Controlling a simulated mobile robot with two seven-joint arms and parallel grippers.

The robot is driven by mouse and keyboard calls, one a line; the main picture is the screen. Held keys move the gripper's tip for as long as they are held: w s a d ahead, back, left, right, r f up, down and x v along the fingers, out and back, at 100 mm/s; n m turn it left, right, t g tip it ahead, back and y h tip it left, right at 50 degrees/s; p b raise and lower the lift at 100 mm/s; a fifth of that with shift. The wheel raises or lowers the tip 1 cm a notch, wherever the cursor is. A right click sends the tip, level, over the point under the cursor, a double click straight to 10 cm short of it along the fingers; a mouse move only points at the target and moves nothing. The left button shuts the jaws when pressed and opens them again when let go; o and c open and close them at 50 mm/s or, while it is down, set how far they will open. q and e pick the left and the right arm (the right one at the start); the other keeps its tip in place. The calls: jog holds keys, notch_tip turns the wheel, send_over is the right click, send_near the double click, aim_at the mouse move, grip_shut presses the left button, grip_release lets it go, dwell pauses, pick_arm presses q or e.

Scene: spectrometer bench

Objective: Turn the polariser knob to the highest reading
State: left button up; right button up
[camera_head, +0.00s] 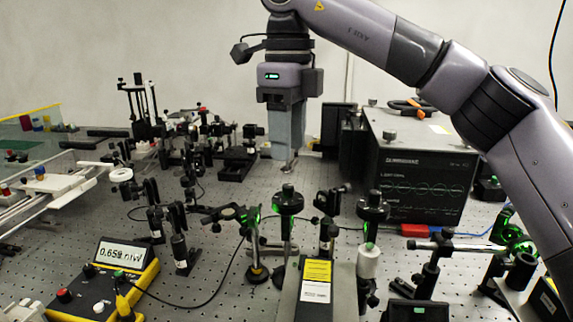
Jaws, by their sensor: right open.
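My right gripper (289,166) hangs pointing down in the middle of the head view, its arm coming in from the right. It is open, with nothing seen between its fingers, and appears above and behind the front row of optics. Two black knob-topped mounts with green light on them stand in that row, a left mount (288,203) and a right mount (373,208). I cannot tell which one carries the polariser knob. A yellow-and-black meter (103,282) at the lower left has a lit display (123,254) that reads about 0.658 mW. My left gripper is out of view.
A large black instrument box (418,165) stands behind at the right. Several post-mounted optics (180,240) crowd the grey perforated bench (215,290). A black cable (215,290) runs from the meter. A block with a yellow label (317,272) stands in front.

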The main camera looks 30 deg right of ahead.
aim_at(288, 186)
jog(key=shift+w+d+f, duration=0.1)
jog(key=shift+w, duration=0.05)
jog(key=shift+f, duration=0.4)
jog(key=shift+f+b, duration=0.45)
jog(key=shift+f, duration=2.6)
grip_shut()
